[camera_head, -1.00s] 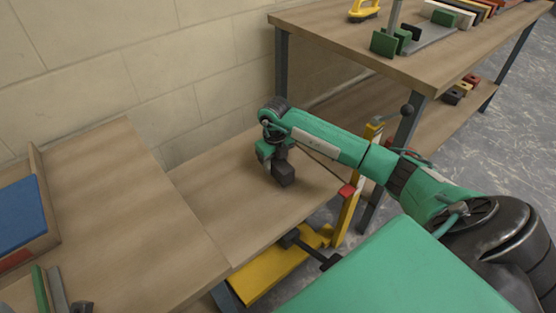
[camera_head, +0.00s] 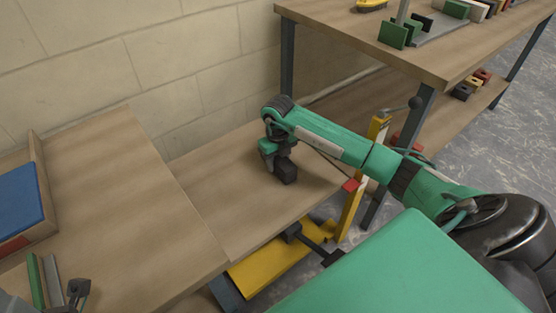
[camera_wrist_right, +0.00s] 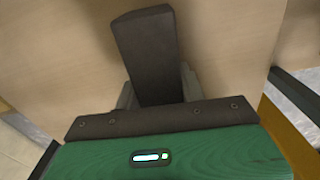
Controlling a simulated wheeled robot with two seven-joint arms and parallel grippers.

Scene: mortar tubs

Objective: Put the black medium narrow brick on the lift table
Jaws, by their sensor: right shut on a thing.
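The black brick (camera_head: 287,174) is dark and blocky, above the wooden top of the lift table (camera_head: 215,190), toward its right part. My right gripper (camera_head: 279,160) is shut on it. In the right wrist view the brick (camera_wrist_right: 147,55) sticks out from between the jaws (camera_wrist_right: 158,95), with pale wood behind it. I cannot tell whether its lower end touches the top. The lift table's yellow frame (camera_head: 270,266) shows under the front edge.
A wooden table (camera_head: 120,200) adjoins on the left, with a blue-bottomed tray (camera_head: 18,212) and green and grey strips (camera_head: 38,281). A workbench (camera_head: 370,40) with several blocks stands at the back right. A yellow post (camera_head: 352,205) rises by the lift table's right end.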

